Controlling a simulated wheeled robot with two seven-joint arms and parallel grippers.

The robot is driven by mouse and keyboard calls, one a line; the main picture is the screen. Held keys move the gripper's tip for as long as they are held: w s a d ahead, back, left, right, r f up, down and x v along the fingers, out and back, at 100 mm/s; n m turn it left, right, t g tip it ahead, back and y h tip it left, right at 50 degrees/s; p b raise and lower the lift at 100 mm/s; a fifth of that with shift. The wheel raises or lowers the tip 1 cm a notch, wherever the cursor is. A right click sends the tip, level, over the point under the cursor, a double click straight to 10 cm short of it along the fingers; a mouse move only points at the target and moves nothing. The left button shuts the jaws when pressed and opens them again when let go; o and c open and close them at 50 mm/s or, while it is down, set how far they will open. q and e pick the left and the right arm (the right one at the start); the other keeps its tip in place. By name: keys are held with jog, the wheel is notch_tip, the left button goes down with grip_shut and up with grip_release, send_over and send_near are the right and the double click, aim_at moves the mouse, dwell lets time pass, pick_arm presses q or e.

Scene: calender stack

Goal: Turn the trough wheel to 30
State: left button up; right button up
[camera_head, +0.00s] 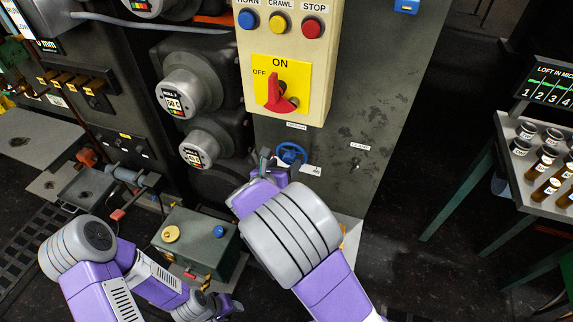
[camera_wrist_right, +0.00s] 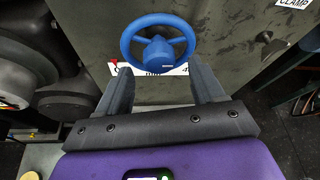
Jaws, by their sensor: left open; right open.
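The blue trough wheel (camera_head: 291,153) is on the dark grey panel below the yellow ON/OFF switch plate. In the right wrist view the wheel (camera_wrist_right: 157,50) is upright with spokes and a hub, just beyond my fingertips. A white scale label (camera_head: 311,170) lies behind the wheel's lower part; only parts of its markings show, so I cannot read the setting. My right gripper (camera_wrist_right: 161,76) is open, its fingers apart below the wheel, holding nothing. In the head view my right gripper (camera_head: 277,164) is just left of the wheel. My left gripper (camera_head: 226,304) is low, open and empty.
The red switch (camera_head: 275,93) and three push buttons are above the wheel. Grey rolls (camera_head: 187,92) are left of it. A green-grey box (camera_head: 200,240) stands between my arms. A clamp knob (camera_head: 355,163) is right of the wheel. A table with jars (camera_head: 508,125) is far right.

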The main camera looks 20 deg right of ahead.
jog(key=shift+x, duration=1.2)
jog(key=c, duration=1.1)
jog(key=shift+o, duration=0.2)
